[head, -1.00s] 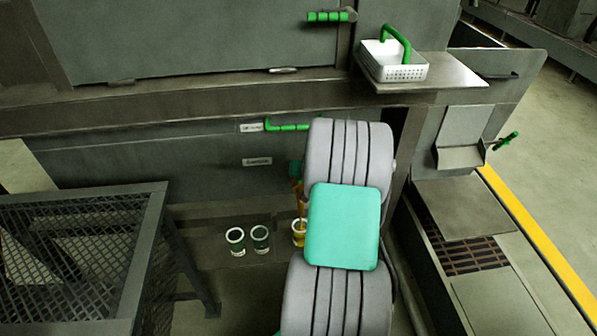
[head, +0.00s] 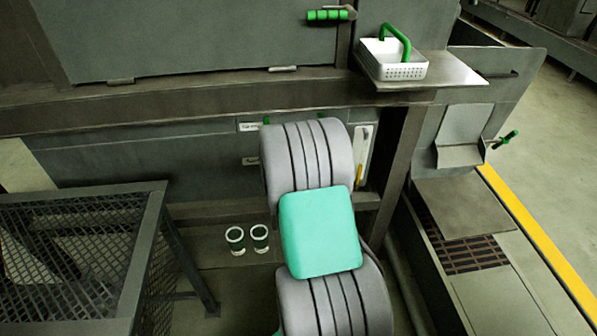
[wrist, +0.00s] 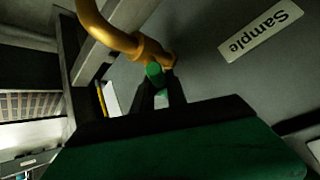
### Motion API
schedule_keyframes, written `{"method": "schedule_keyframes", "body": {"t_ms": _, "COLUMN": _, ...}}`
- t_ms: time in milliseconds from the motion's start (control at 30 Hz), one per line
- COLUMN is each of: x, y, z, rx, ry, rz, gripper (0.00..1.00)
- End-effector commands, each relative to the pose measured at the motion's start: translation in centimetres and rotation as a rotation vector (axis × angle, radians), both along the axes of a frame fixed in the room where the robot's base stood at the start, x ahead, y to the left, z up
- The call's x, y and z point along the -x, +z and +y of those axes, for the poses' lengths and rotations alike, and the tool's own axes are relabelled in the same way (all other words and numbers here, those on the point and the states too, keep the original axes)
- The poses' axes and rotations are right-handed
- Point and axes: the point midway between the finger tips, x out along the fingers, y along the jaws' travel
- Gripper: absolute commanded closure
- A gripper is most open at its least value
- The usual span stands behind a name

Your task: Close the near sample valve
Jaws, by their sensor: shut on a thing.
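In the wrist view, a brass sample pipe (wrist: 115,35) curves in from the top to the grey panel. The green handle of the valve (wrist: 153,69) shows at the pipe's end, between the dark fingers of my gripper (wrist: 161,88), which is shut on it. A "Sample" label (wrist: 260,32) is on the panel to the right. How far the handle is turned cannot be told. In the head view, my arm hides the gripper and the valve.
A mesh-topped stand (head: 75,235) is at the left. A white basket (head: 397,65) with a green handle sits on a shelf at the upper right. A yellow gauge strip (head: 360,160) is beside my arm.

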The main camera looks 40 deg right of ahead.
Motion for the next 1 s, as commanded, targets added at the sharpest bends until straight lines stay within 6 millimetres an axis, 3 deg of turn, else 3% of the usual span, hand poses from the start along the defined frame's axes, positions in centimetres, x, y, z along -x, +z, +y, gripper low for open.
{"method": "schedule_keyframes", "body": {"t_ms": 1000, "x": -0.4, "y": 0.05, "z": 0.18, "rx": -0.005, "ry": -0.902, "rz": -0.006, "gripper": 1.0}}
